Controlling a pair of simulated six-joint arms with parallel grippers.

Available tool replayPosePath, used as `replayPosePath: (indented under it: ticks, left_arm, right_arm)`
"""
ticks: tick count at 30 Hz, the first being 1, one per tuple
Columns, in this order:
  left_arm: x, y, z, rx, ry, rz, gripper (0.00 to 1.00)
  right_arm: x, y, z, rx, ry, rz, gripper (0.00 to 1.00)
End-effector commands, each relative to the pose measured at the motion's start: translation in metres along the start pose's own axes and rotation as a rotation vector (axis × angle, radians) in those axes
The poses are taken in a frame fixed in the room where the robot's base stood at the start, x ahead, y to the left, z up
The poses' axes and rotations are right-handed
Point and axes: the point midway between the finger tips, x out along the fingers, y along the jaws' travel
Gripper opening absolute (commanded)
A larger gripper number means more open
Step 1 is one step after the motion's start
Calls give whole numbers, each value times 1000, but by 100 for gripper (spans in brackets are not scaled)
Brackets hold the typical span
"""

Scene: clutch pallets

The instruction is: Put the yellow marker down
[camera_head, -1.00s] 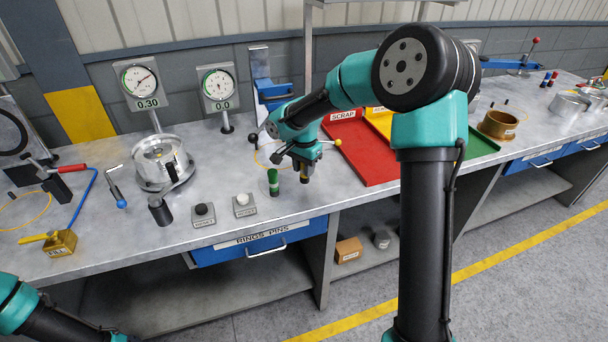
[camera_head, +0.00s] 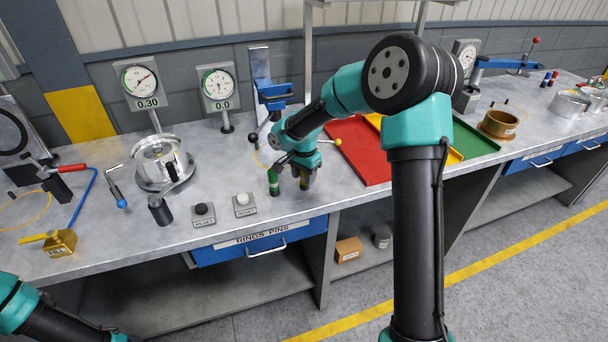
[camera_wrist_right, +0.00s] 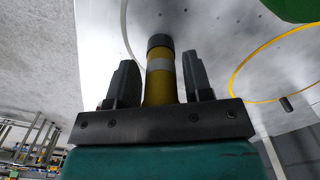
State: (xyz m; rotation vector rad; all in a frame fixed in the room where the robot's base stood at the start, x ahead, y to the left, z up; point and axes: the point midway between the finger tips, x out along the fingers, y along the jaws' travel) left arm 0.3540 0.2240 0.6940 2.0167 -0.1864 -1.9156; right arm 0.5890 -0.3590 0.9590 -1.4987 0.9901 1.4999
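The yellow marker (camera_wrist_right: 160,78) shows in the right wrist view, with a pale band and a dark end. In the head view it is small and mostly hidden (camera_head: 304,185), upright at the bench's front edge. My right gripper (camera_head: 304,180) is low over the bench around it. In the right wrist view its two fingers (camera_wrist_right: 162,82) stand apart, with a gap on each side of the marker. I cannot tell for sure that its lower end touches the bench. A green marker (camera_head: 273,182) stands just left of the gripper. My left gripper is out of view; only its arm shows at lower left.
A red tray (camera_head: 362,150) and a green tray (camera_head: 474,137) lie right of the gripper. A black-button box (camera_head: 204,214) and a white-button box (camera_head: 244,205) sit to the left. A blue-armed stand (camera_head: 272,90) is behind. The blue drawer (camera_head: 255,247) is below.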

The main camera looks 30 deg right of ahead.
Motion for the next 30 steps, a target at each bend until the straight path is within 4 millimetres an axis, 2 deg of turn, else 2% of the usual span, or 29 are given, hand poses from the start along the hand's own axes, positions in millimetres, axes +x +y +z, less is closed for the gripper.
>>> replayPosePath:
  ticks: [4, 11, 16, 23, 30]
  left_arm:
    - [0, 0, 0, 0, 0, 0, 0]
    - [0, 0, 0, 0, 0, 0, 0]
    - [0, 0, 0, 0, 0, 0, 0]
    - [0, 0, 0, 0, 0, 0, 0]
    - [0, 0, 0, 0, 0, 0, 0]
  right_arm:
    - [0, 0, 0, 0, 0, 0, 58]
    - [-1, 0, 0, 0, 0, -1, 58]
    - [-9, -1, 0, 1, 1, -3, 58]
    - [-42, -1, 0, 1, 2, -4, 58]
    - [-89, 0, 0, 1, 1, -4, 58]
